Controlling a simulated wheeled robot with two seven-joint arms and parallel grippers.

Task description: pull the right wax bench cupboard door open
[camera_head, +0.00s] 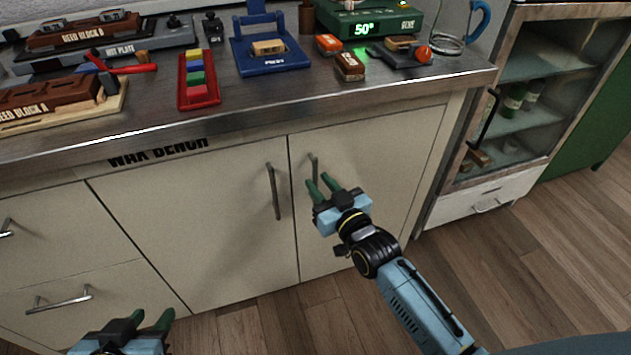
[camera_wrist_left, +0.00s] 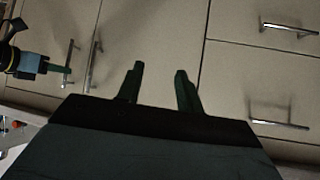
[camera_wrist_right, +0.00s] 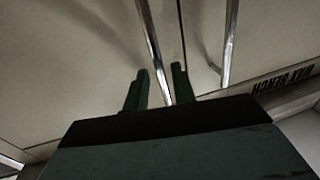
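The right wax bench cupboard door (camera_head: 370,170) is cream and looks shut, flush with the left door (camera_head: 200,230). Its upright metal handle (camera_head: 313,165) is partly hidden by my right gripper (camera_head: 321,183). In the right wrist view, this handle (camera_wrist_right: 152,40) runs down between the two green fingers of my right gripper (camera_wrist_right: 160,75). The fingers are open, with space showing between them and the bar. My left gripper (camera_head: 152,317) is open and empty, low in front of the drawers; its spread fingers also show in the left wrist view (camera_wrist_left: 159,70).
The left door's handle (camera_head: 273,190) stands close beside the right one. Drawers with handles (camera_head: 60,299) are at the left. The metal benchtop (camera_head: 290,100) overhangs the doors and carries several tools. A glass-fronted cabinet (camera_head: 530,100) stands at the right. The wooden floor (camera_head: 540,250) is clear.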

